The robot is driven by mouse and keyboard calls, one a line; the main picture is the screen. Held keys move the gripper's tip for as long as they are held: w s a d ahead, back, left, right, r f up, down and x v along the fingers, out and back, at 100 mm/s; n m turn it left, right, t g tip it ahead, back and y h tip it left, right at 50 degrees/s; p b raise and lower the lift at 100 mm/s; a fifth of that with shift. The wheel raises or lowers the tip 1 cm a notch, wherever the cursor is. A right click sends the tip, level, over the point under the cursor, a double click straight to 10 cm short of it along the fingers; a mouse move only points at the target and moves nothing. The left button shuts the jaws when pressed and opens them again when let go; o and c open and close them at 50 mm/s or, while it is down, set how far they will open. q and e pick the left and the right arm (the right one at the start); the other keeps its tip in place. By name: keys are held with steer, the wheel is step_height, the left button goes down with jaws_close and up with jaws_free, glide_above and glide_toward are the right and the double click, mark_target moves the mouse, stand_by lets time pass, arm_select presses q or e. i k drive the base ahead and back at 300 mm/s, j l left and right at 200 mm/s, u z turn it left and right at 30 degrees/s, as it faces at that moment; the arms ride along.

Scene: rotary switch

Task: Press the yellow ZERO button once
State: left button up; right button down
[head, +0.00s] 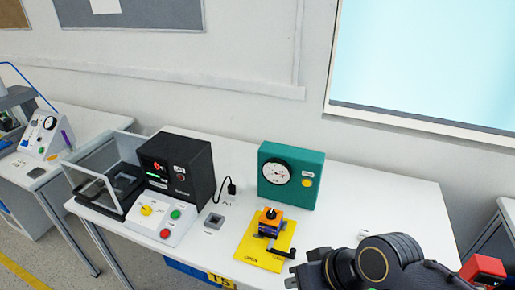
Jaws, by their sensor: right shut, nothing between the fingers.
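A green box (276,200) with a round white dial (275,172) stands upright on the white table, right of centre. A small yellow button (306,183) sits on its front, right of the dial, under a small label too small to read. My right arm comes in from the lower right. My right gripper (291,283) is at the bottom edge, in front of and below the green box, well apart from the button. It is shut and empty. My left gripper is out of view.
An orange and black device (270,222) on a yellow plate (257,250) stands in front of the green box, near my right gripper. A black unit (182,165) and a white panel (165,222) with a yellow knob and buttons stand left.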

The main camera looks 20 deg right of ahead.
mark_target(306, 182)
steer(key=z, duration=1.15)
